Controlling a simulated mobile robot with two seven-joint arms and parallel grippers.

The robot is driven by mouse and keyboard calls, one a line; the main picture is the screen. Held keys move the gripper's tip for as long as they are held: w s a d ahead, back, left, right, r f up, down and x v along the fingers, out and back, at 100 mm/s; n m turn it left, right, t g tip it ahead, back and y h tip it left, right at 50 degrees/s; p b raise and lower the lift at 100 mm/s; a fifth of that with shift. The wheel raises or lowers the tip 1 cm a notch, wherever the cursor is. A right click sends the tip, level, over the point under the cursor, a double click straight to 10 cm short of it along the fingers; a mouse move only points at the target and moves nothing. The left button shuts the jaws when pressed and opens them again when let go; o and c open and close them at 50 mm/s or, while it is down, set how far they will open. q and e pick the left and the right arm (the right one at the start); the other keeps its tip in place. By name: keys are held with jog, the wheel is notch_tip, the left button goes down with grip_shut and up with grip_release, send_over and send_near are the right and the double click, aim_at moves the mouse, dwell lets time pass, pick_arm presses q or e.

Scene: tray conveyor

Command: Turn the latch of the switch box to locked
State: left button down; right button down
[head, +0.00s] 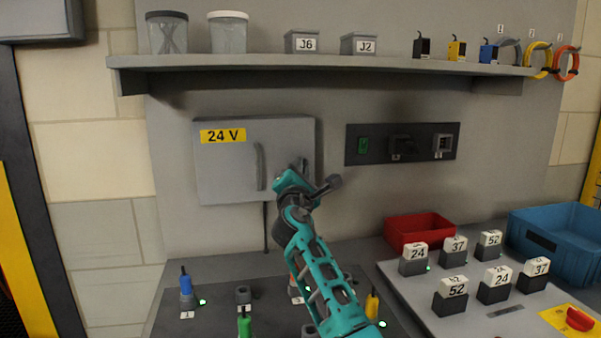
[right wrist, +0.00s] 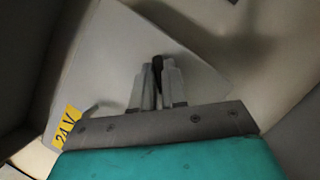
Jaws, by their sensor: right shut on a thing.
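The grey switch box (head: 228,175) with a yellow 24 V label hangs on the wall panel, its door closed and a vertical handle (head: 260,167) on its front. My right gripper (head: 304,168) is at the right side of the door, right of the handle. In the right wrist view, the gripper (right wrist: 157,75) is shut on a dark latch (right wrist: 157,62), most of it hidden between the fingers. The latch's exact angle cannot be told. The box also shows in the right wrist view (right wrist: 103,62), tilted. My left gripper is not in view.
A shelf (head: 330,63) with jars and small boxes runs above the switch box. A dark socket panel (head: 375,158) is to its right. Below are a bench with coloured plugs, numbered blocks (head: 456,288), a red bin (head: 420,229) and a blue bin (head: 560,243).

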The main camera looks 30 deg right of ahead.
jog(key=m+g+p, duration=0.1)
jog(key=m+g, duration=0.1)
jog(key=m, duration=0.2)
jog(key=m+g+p, duration=0.1)
jog(key=m, duration=0.4)
jog(key=shift+a+r+g, duration=0.1)
jog(key=shift+r+g, duration=0.1)
jog(key=shift+g, duration=0.2)
jog(key=shift+m+p, duration=0.3)
jog(key=shift+m, duration=0.1)
jog(key=c, duration=1.2)
grip_release()
jog(key=shift+o, duration=0.2)
